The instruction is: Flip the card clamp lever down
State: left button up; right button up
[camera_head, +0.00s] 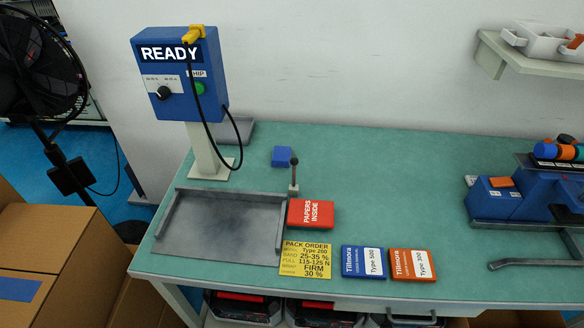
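A small lever with a dark round knob (294,162) stands at the right back corner of the grey metal tray (215,222). Its thin stem points up from a pale base on the green table. A red card marked "PAPERS INSIDE" (311,214) lies just in front and to the right of the lever. A yellow pack order card (306,258) lies below the red card. Neither of my grippers is in view.
A blue box reading "READY" (180,72) stands on a post behind the tray, with a hanging black cable. A small blue block (281,156), blue box (364,262) and orange box (412,264) lie nearby. A blue machine (540,185) stands at right; the table (400,190) is clear between.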

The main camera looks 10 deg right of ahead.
aim_at(294, 162)
jog(key=k+l+u, duration=0.4)
jog(key=k, duration=0.45)
jog(key=k+l+u, duration=0.2)
jog(key=k, duration=0.2)
